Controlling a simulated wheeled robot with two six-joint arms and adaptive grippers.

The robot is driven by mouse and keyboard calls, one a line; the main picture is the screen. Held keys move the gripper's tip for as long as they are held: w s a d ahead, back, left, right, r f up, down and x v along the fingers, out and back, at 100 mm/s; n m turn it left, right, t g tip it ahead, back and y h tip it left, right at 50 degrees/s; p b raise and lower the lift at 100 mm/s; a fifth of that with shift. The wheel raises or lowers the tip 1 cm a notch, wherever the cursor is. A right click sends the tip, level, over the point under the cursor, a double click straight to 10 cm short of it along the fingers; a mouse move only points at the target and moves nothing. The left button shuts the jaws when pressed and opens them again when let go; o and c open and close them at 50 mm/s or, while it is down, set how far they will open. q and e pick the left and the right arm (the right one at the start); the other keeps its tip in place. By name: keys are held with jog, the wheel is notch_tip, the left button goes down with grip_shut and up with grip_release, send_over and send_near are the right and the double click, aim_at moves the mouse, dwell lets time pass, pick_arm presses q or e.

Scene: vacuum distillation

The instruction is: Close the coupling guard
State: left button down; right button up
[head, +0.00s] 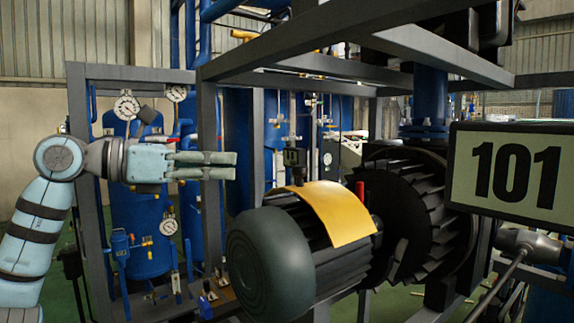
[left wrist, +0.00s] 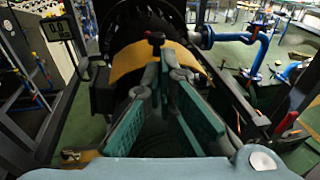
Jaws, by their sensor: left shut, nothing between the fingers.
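The coupling guard is a curved yellow plate (head: 335,212) over the shaft area between the dark motor (head: 275,262) and the black finned housing (head: 412,220). A red-tipped handle (head: 360,190) stands up by the guard's far right edge. My left gripper (head: 234,165) is shut and empty, pointing right, left of the guard and higher in the picture. It also fills the middle of the left wrist view (left wrist: 164,66). My right gripper is out of view.
A grey frame post (head: 208,190) stands close by my left gripper, and frame beams cross above the motor. A sign reading 101 (head: 513,175) and a grey rod (head: 498,285) are at right.

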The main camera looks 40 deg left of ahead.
aim_at(295, 169)
pick_arm(q)
jog(key=p+x, duration=0.8)
jog(key=x, duration=0.2)
jog(key=shift+w+r+p, duration=0.1)
jog(key=shift+r+p, duration=0.2)
jog(key=shift+p, duration=0.1)
jog(key=shift+w+d+f+p, duration=0.25)
jog(key=shift+w+p, duration=0.15)
jog(key=shift+p, duration=0.1)
jog(key=shift+f, duration=0.15)
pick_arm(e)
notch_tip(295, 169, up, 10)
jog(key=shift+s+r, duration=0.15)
pick_arm(q)
jog(key=shift+w, duration=0.1)
